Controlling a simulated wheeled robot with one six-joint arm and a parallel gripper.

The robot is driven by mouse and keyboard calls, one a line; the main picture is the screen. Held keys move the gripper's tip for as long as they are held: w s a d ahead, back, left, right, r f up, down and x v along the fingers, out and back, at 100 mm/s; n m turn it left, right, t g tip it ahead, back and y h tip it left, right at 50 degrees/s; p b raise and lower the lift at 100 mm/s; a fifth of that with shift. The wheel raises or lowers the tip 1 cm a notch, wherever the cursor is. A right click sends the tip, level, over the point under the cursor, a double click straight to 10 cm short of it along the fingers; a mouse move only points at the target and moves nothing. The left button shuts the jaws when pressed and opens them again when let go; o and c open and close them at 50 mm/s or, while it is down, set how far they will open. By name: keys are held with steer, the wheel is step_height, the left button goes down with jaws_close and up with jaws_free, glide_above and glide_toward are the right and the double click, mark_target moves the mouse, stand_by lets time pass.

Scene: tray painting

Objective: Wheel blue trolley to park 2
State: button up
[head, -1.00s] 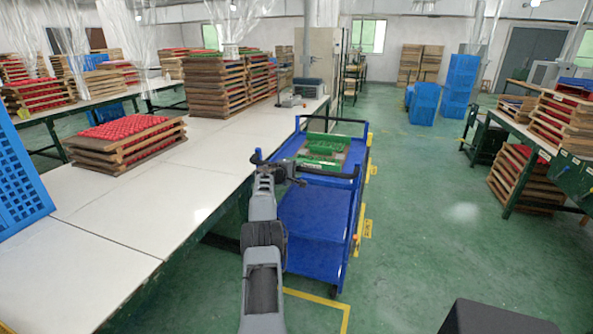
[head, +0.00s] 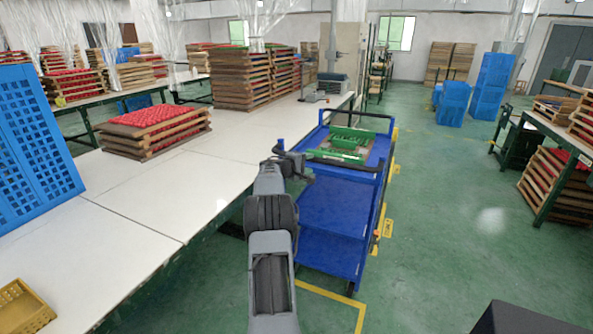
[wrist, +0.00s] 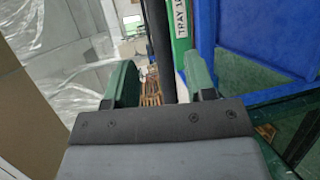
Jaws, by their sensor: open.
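The blue trolley (head: 320,205) stands upright on the green floor beside the long white table, its shelves one above another. A green tray (head: 350,138) lies on its top shelf. My gripper (head: 292,160) is at the trolley's near left corner, by its dark handle (head: 345,175). In the wrist view my gripper (wrist: 160,80) is open, with a dark upright bar (wrist: 160,45) showing between its fingers; I cannot tell whether they touch it. The trolley's blue side (wrist: 258,60) fills the right of that view, beside a green edge lettered "TRAY" (wrist: 180,20).
Yellow floor lines and a yellow plate (head: 388,228), too small to read, lie beside the trolley. The white table (head: 150,200) bounds the left, with a yellow crate (head: 22,305) at its near end. Open green floor (head: 470,220) lies to the right.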

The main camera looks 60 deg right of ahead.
steer(key=shift+b+v, duration=0.35)
steer(key=shift+v, duration=2.65)
steer(key=shift+c, duration=0.2)
